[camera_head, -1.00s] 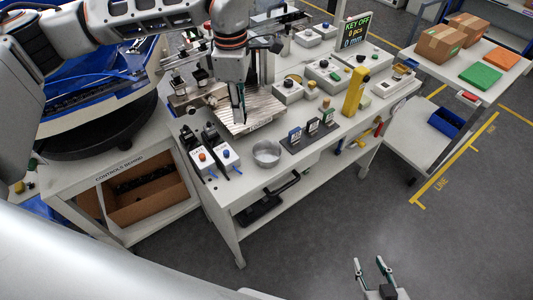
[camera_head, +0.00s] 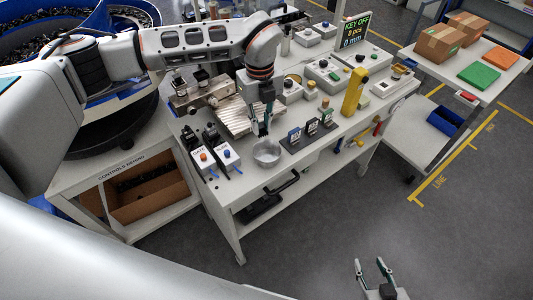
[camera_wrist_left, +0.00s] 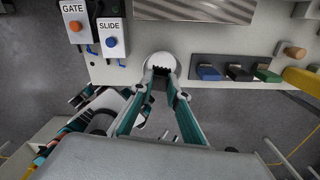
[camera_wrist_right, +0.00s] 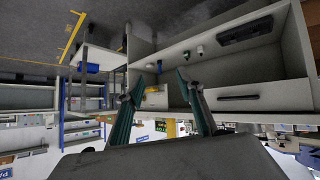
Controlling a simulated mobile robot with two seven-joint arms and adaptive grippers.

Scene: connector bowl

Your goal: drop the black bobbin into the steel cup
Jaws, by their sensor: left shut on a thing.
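The steel cup (camera_head: 267,156) stands near the front edge of the workbench; in the left wrist view its pale rim (camera_wrist_left: 161,56) shows just beyond the fingertips. My left gripper (camera_head: 262,131) points down just above the cup. It is shut on the black bobbin (camera_wrist_left: 160,81), a small dark piece between the fingertips in the left wrist view; it is hard to make out in the head view. My right gripper (camera_head: 373,268) is open and empty, away from the bench over the floor. It also shows open in the right wrist view (camera_wrist_right: 158,72).
Left of the cup are the GATE box (camera_wrist_left: 76,22) and the SLIDE box (camera_wrist_left: 114,38). Right of it is a dark rack (camera_head: 307,140) with several coloured pieces. A yellow post (camera_head: 354,93) stands further right. A slotted metal plate (camera_head: 235,117) lies behind.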

